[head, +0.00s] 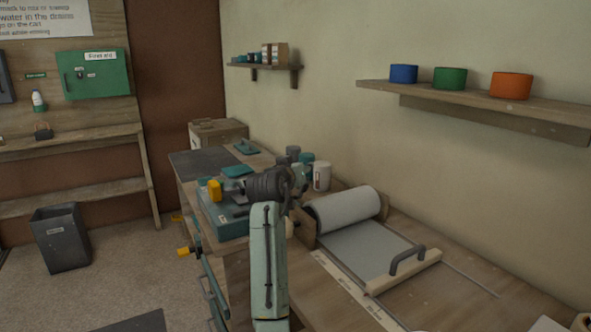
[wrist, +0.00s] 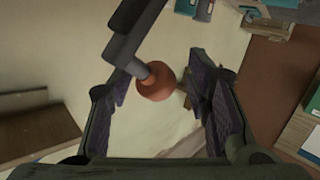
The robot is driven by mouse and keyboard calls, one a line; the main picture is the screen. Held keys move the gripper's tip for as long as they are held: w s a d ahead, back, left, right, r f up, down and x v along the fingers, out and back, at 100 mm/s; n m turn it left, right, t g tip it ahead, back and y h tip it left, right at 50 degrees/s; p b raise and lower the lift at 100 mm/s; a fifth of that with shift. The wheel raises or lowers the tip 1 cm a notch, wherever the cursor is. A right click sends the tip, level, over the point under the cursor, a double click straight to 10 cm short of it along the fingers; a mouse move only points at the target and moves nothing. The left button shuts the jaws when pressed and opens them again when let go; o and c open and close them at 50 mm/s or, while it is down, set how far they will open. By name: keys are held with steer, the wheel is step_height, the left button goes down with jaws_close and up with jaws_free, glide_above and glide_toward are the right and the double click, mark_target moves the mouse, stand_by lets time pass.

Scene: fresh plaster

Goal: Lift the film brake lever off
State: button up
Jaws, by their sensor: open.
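In the wrist view a dark grey lever (wrist: 130,35) comes down from the top and ends in an orange-red round knob (wrist: 156,82); it looks like the film brake lever. My gripper (wrist: 160,78) is open, with one finger on each side of the knob. The picture shows no clear contact with either finger. In the head view the film roll (head: 347,208) lies in its wooden holder on the bench, right of my arm. I cannot make out the lever there; my arm covers the area left of the roll.
A teal device (head: 222,217) with a yellow part stands left of my arm. A white cup (head: 321,176) and jars stand behind it. A flat bed with a grey-handled wooden bar (head: 405,268) lies in front of the roll. A shelf (head: 470,97) with coloured tubs hangs above.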

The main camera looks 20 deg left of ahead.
steer(key=v, duration=1.2)
